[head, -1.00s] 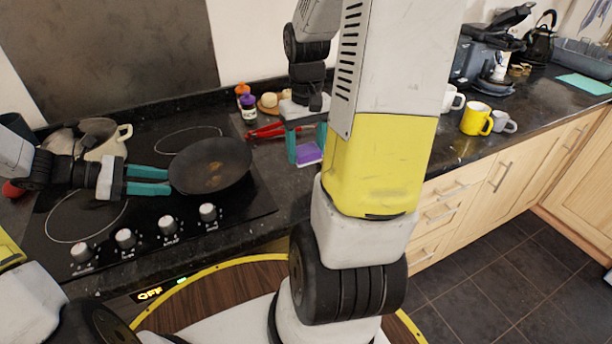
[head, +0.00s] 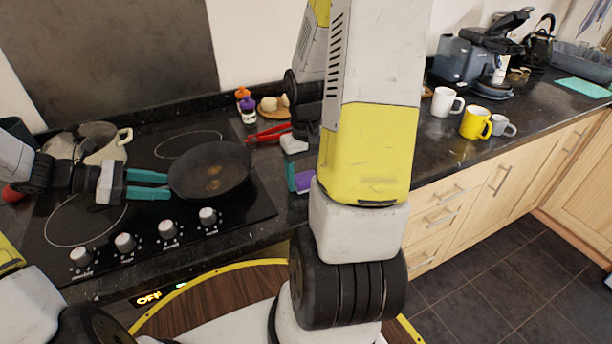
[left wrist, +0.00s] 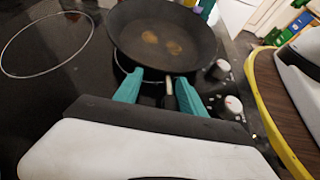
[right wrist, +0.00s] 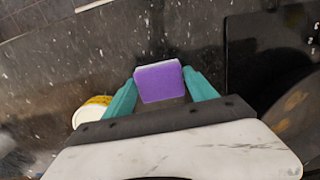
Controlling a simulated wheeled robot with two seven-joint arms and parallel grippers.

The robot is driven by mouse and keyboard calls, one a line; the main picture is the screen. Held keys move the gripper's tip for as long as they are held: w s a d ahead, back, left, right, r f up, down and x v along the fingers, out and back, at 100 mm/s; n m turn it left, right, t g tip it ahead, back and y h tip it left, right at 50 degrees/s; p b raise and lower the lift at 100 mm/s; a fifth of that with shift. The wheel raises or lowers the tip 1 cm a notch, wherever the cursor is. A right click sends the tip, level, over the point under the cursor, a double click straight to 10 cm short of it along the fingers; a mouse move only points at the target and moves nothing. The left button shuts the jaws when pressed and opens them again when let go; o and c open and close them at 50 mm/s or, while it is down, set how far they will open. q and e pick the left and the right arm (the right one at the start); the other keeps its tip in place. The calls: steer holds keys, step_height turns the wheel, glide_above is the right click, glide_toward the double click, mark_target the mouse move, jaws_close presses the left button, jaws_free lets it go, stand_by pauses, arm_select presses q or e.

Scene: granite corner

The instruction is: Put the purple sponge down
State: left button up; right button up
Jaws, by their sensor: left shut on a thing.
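The purple sponge (right wrist: 160,82) has a pale edge and sits between the teal fingers of my right gripper (right wrist: 160,88), which touch it on both sides. In the head view the sponge (head: 305,182) shows beside one teal finger over the counter right of the hob; my right arm hides the rest. I cannot tell whether the sponge touches the counter. My left gripper (head: 148,185) is shut on the handle of a black frying pan (head: 210,170), seen also in the left wrist view (left wrist: 163,38).
Red tongs (head: 268,135), two small bottles (head: 246,105) and a board with round items (head: 274,106) lie behind. A white mug (head: 446,102), yellow mug (head: 475,123) and grey mug (head: 503,126) stand right. A pot (head: 100,142) stands on the hob's left.

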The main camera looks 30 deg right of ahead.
mark_target(306, 177)
steer(key=shift+o, duration=1)
step_height(306, 177, up, 12)
steer(key=s+a+r+t+y, duration=0.2)
steer(key=s+a+r+t, duration=0.4)
steer(key=s+a+r, duration=0.3)
steer(key=a+r, duration=0.2)
steer(key=a, duration=0.1)
steer(key=shift+s+a+n, duration=0.3)
steer(key=shift+a, duration=0.05)
steer(key=shift+o, duration=0.6)
